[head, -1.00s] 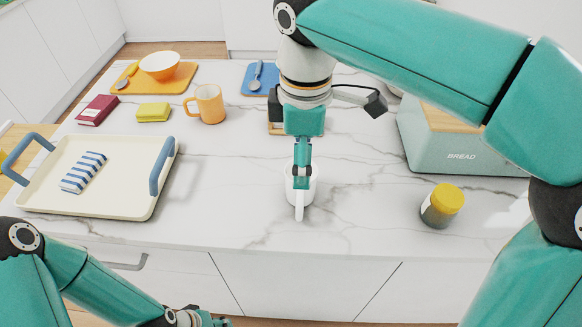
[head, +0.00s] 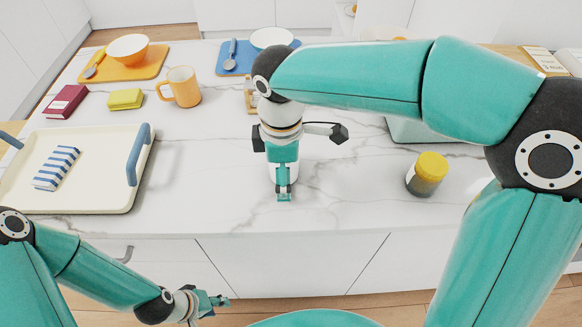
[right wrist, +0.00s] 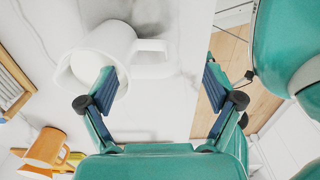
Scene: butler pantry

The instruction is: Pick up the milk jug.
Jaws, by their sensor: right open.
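The milk jug (right wrist: 112,42) is white with a looped handle (right wrist: 151,71). In the right wrist view it lies at the upper left, and the left finger overlaps its rim in the picture. In the head view it is mostly hidden behind my right gripper, with a white strip (head: 294,174) showing. My right gripper (right wrist: 158,85) is open with nothing between its fingertips; the handle shows beyond them, toward the gap. It also shows end-on in the head view (head: 284,190). My left gripper (head: 213,301) hangs low in front of the counter, far from the jug; its jaw opening is unclear.
A jar with a yellow lid (head: 427,174) stands right of the jug. A cream tray (head: 95,200) with a striped cloth (head: 56,168) is at left. An orange mug (head: 181,87) and a yellow sponge (head: 125,99) stand behind.

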